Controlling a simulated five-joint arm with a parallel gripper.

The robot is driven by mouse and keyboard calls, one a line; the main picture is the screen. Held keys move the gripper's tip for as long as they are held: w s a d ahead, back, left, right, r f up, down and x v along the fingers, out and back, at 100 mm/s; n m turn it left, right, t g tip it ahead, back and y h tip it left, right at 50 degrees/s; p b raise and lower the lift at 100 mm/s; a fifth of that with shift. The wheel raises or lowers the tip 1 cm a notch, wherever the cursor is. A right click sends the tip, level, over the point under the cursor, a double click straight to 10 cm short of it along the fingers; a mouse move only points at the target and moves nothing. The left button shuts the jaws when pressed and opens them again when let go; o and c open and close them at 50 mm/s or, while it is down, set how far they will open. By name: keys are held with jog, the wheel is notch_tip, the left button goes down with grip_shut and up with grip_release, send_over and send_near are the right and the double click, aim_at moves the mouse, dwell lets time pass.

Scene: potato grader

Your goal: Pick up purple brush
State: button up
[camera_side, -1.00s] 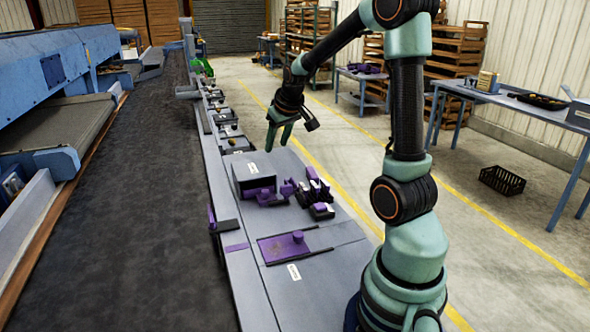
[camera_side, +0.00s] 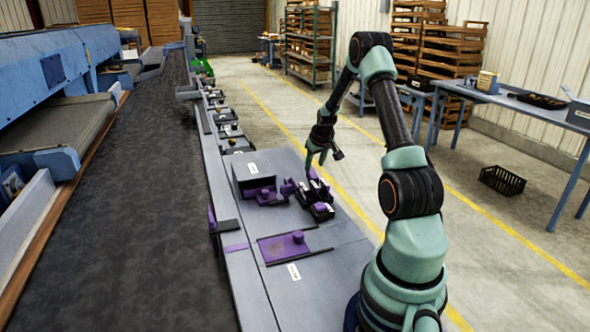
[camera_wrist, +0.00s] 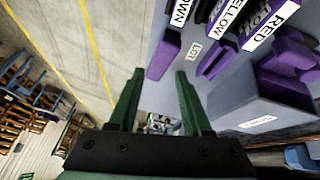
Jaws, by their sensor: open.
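Several purple pieces lie on the grey bench beside the dark belt; I cannot tell for certain which one is the brush. One small purple block (camera_wrist: 164,56) lies just beyond my fingertips in the wrist view, with a second purple piece (camera_wrist: 217,58) to its right. In the side view, purple pieces (camera_side: 264,197) sit in front of a grey box. My gripper (camera_side: 317,163) is above the bench near the black-and-purple labelled holders (camera_side: 318,208). Its two green fingers are apart with nothing between them (camera_wrist: 160,73).
A purple plate (camera_side: 275,250) with a knob lies nearer the camera. Labelled holders (camera_wrist: 285,50) crowd the upper right.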

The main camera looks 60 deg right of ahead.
aim_at(312, 172)
jog(key=shift+x, duration=3.15)
grip_shut()
